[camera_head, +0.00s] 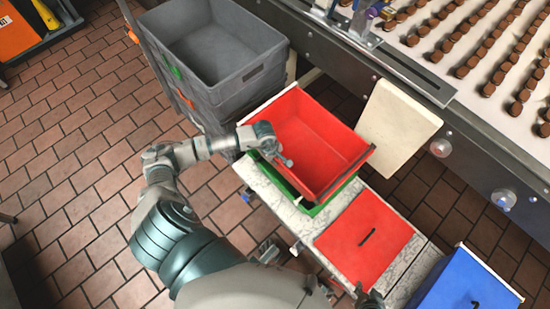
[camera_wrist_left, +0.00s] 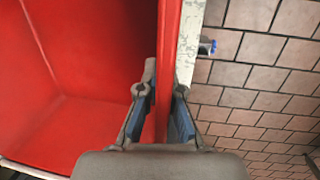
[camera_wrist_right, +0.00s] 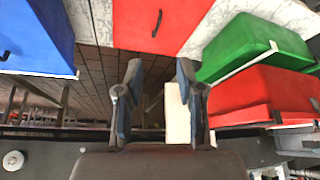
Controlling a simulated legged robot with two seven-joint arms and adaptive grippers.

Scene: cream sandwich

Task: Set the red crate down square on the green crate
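The red crate (camera_head: 318,138) is empty and sits over the green crate (camera_head: 322,207), skewed against it, with green showing along the left and front. A dark gap shows between them at the front-left; I cannot tell whether they touch elsewhere. My left gripper (camera_head: 282,160) is at the red crate's left wall; in the left wrist view its fingers (camera_wrist_left: 165,95) close on either side of that wall. My right gripper (camera_wrist_right: 158,85) is open and empty; only its tips show at the head view's bottom edge. The right wrist view also shows the red crate (camera_wrist_right: 262,92) and green crate (camera_wrist_right: 250,45).
A red panel (camera_head: 350,255) with a black slot lies beside the green crate on the marbled bench (camera_head: 275,205). Grey stacked bins (camera_head: 215,45) stand behind left. A cream board (camera_head: 397,125) and conveyor (camera_head: 480,45) are at right.

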